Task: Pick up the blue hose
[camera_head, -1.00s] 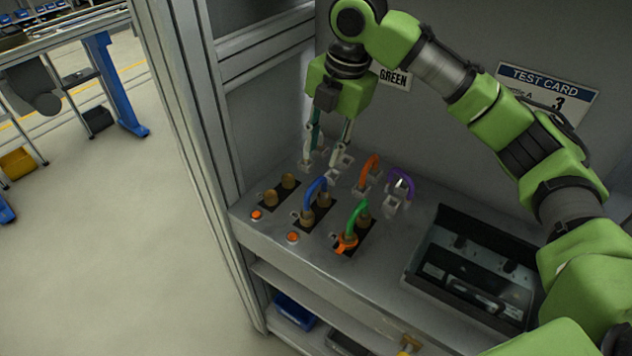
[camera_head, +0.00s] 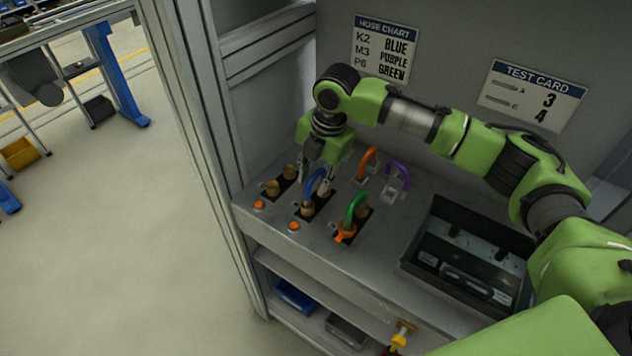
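The blue hose (camera_head: 310,186) is an upright loop on a black plate with brass fittings, near the front left of the grey bench. My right gripper (camera_head: 317,184) points down right at the hose, with its two fingers apart and the top of the hose between or just behind them. The fingertips are small and partly hidden, so contact cannot be told. My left gripper is out of view.
A green hose (camera_head: 352,204) stands close to the right, with an orange hose (camera_head: 366,160) and a purple hose (camera_head: 399,169) behind. Empty brass fittings (camera_head: 272,187) are at left. A black tray (camera_head: 424,265) lies right. A hose chart (camera_head: 384,50) and test card (camera_head: 533,95) hang behind.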

